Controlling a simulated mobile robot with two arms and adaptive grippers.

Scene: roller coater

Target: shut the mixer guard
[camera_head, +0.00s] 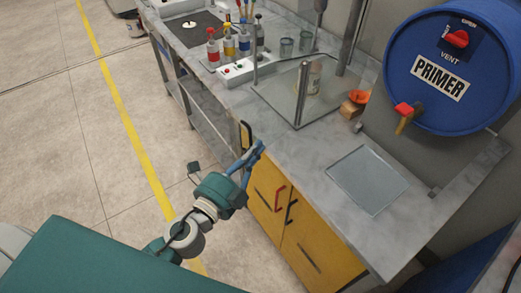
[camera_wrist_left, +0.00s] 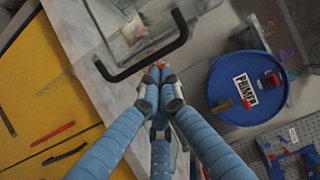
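The mixer guard is a clear panel (camera_head: 283,92) over the worktop in the head view, beside a metal post. In the left wrist view the clear panel (camera_wrist_left: 112,18) carries a black bar handle (camera_wrist_left: 142,66). A cup-like container (camera_head: 314,78) shows by the panel. My left gripper (camera_head: 256,150) is at the bench's front edge, near a dark upright handle (camera_head: 246,134). In the left wrist view its blue fingers converge and the tips (camera_wrist_left: 157,75) meet right at the handle's bar. I cannot tell whether they touch it. My right gripper is not in view.
A blue PRIMER drum (camera_head: 455,65) with a red-handled tap stands at the right. A glass plate (camera_head: 367,180) lies on the grey worktop (camera_head: 315,175). Yellow cabinet doors (camera_head: 270,195) with handles are below. Bottles (camera_head: 229,42) and a switch box (camera_head: 248,68) stand farther back. The floor at left is clear.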

